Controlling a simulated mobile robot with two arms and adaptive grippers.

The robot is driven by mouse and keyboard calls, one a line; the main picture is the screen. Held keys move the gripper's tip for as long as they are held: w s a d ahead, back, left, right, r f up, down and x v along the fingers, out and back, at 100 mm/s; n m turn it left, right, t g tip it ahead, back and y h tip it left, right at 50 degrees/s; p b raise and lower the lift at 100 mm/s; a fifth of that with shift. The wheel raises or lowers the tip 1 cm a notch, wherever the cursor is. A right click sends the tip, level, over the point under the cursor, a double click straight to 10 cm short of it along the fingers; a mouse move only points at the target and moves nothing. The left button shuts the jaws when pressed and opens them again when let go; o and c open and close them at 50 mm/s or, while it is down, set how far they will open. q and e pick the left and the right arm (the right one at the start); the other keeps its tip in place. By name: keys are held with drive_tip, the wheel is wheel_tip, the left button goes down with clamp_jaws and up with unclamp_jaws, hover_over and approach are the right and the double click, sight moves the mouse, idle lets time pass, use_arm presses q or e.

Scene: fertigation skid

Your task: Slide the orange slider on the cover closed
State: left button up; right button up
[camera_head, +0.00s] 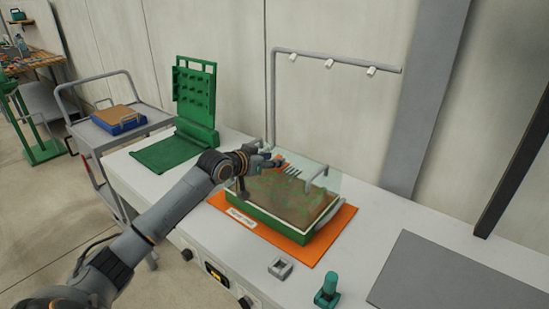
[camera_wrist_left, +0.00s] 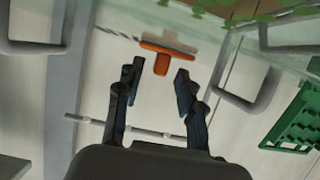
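The clear cover (camera_head: 333,186) lies over a green tray (camera_head: 268,222) filled with brown soil. The orange slider (camera_head: 280,158) shows as a small bit of orange at the cover's far left, beside my left gripper (camera_head: 266,161). In the left wrist view the slider (camera_wrist_left: 161,63) is a flat orange bar with a short knob. My left gripper (camera_wrist_left: 159,72) is open there, its two dark fingertips on either side of the knob with gaps visible. Whether they touch it I cannot tell. My right gripper is in neither view.
The tray stands on an orange mat (camera_head: 340,222) on a white bench. A grey handle (camera_head: 316,173) rises from the cover. A lamp post (camera_head: 271,95) and a green rack (camera_head: 194,95) stand behind.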

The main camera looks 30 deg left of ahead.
use_arm(q)
drive_tip(key=shift+x, duration=0.75)
drive_tip(key=shift+w, duration=0.1)
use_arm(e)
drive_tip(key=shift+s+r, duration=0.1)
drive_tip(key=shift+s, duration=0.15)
use_arm(q)
clamp_jaws()
